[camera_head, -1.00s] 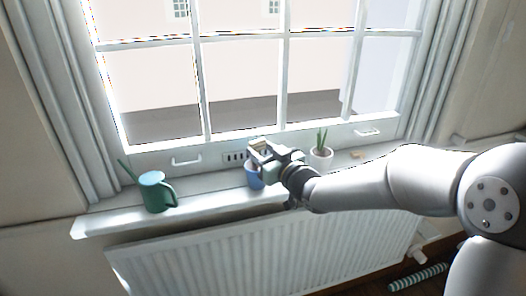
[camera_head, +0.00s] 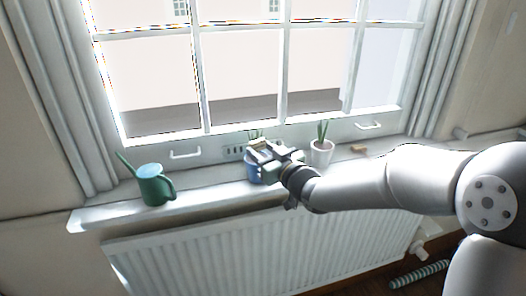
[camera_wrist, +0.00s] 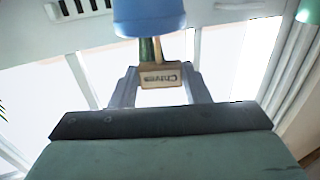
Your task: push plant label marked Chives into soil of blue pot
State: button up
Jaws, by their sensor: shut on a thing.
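The blue pot (camera_head: 252,171) stands on the window sill, partly hidden by my gripper (camera_head: 258,152); green leaves show above it. In the wrist view the picture is upside down and the blue pot (camera_wrist: 149,17) is at the top. My gripper (camera_wrist: 158,88) is shut on a tan plant label (camera_wrist: 160,77) marked Chives, which reads inverted. The label's narrow stake points at the pot, and its end is hidden at the pot's rim. A green stem shows beside the stake. I cannot see whether the tip touches soil.
A white pot with a green plant (camera_head: 321,154) stands close to the right of my gripper. A green watering can (camera_head: 155,186) is at the left of the sill (camera_head: 100,214). A small tan piece (camera_head: 359,149) lies at the right. The window is behind, a radiator (camera_head: 210,255) below.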

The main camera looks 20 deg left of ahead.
jog(key=shift+f, duration=0.2)
jog(key=o, duration=1)
jog(key=shift+r, duration=0.1)
jog(key=shift+o, duration=0.2)
jog(key=v, duration=1.7)
jog(key=shift+d+p, duration=0.2)
jog(key=shift+p, duration=0.1)
jog(key=shift+s, duration=0.1)
